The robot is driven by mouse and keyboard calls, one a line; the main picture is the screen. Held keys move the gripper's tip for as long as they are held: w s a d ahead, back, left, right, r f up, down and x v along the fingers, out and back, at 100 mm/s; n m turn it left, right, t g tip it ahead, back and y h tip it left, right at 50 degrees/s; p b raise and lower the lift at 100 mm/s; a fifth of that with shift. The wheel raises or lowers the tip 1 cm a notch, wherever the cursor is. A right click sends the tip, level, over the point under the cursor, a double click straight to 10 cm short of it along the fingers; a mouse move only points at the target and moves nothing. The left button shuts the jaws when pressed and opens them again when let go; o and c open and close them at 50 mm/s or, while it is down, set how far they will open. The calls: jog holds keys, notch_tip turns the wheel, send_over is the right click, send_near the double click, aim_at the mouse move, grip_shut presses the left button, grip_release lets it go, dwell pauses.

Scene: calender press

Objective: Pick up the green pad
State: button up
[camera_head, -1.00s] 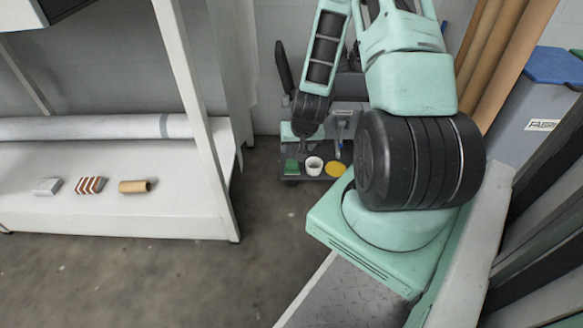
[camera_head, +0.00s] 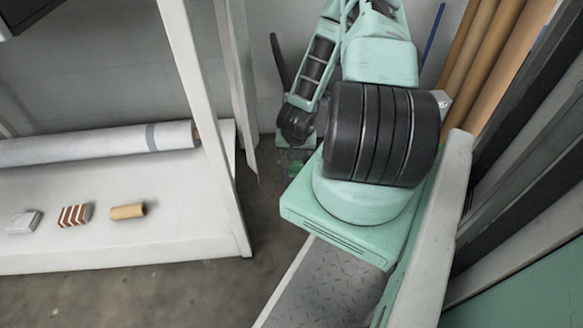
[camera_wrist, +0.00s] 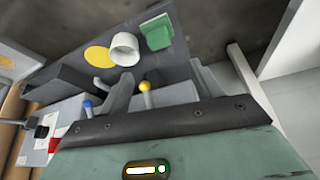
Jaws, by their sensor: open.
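The green pad (camera_wrist: 157,32) lies on the grey tray (camera_wrist: 178,62) of a cart in the wrist view, near the tray's top edge, beside a white cup (camera_wrist: 125,48). My gripper (camera_wrist: 160,79) is open. Its two fingers stand apart at the lower middle of the wrist view, with the pad above them in the picture, apart from both. In the head view my arm hides most of the cart, and the gripper and pad cannot be made out clearly.
A yellow disc (camera_wrist: 97,57) lies beside the cup. A yellow-knobbed (camera_wrist: 145,86) and a blue-knobbed tool (camera_wrist: 87,104) stand near the fingers. In the head view a white shelf (camera_head: 150,235) at left holds a roll (camera_head: 100,144) and small items; brown tubes (camera_head: 490,60) lean behind.

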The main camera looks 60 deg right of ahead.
aim_at(296, 163)
jog(key=b+x, duration=0.5)
jog(key=x, duration=0.5)
jog(key=shift+f+b, duration=0.15)
jog(key=shift+b, duration=0.15)
jog(key=b+x, duration=0.4)
jog(key=shift+w+d+f+b, duration=0.25)
jog(key=shift+f+b, duration=0.15)
jog(key=shift+f, duration=0.2)
jog(key=c, duration=0.6)
